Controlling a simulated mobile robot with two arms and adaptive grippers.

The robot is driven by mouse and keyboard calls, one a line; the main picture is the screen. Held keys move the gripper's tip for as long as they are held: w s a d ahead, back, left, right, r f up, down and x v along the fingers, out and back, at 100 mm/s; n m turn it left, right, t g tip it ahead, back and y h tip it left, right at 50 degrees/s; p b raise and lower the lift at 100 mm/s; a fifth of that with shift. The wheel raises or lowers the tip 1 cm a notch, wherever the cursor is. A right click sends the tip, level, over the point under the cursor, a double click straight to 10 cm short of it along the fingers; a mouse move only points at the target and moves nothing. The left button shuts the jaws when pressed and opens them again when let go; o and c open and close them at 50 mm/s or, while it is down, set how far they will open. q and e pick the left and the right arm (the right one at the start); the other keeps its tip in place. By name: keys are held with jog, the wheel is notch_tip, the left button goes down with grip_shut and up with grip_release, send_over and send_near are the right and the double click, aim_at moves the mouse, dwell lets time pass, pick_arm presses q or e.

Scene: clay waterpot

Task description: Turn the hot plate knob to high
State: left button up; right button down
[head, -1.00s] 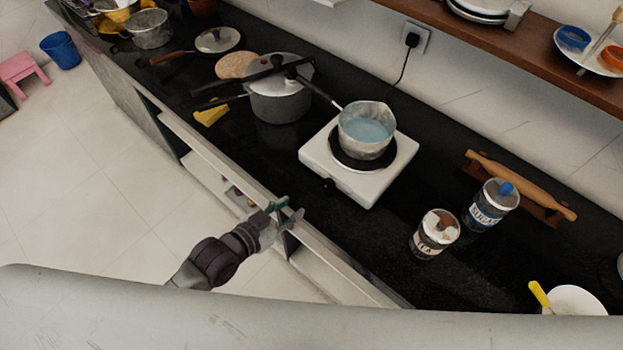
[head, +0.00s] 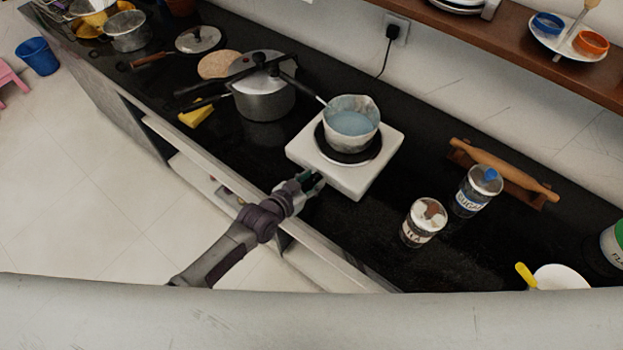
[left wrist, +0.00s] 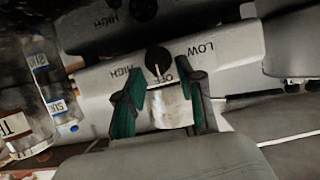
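The white hot plate (head: 365,180) stands on the black counter with a saucepan of bluish liquid (head: 352,124) on its burner. In the left wrist view, its black knob (left wrist: 158,60) is on the white front panel (left wrist: 100,83), between the labels HIGH and LOW. The knob's white mark points toward OFF. My left gripper (head: 314,182) is at the front left of the hot plate. In the left wrist view, its green fingers (left wrist: 164,84) are apart, just short of the knob and empty. The knob is hidden in the head view. My right gripper is not in view.
A pressure cooker (head: 264,100) stands left of the hot plate. A tea jar (head: 423,223) and a sugar jar (head: 477,192) stand to the right, with a rolling pin (head: 505,170) behind. The counter's front edge (head: 335,255) runs below my left arm.

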pick_arm(q)
grip_shut()
dwell(0.4)
jog(key=shift+s+d+m+t+y+p, duration=0.2)
jog(key=shift+d+m+t+y+p, duration=0.15)
jog(key=shift+m+p, duration=0.4)
jog(key=shift+s+d+f+m+t+y+b, duration=0.15)
jog(key=shift+m+t+y+b, duration=0.25)
jog(key=shift+m, duration=0.4)
jog(key=shift+s+d+f+m+t+y+b, duration=0.1)
jog(key=shift+m+t+y+b, duration=0.3)
jog(key=shift+m, duration=0.35)
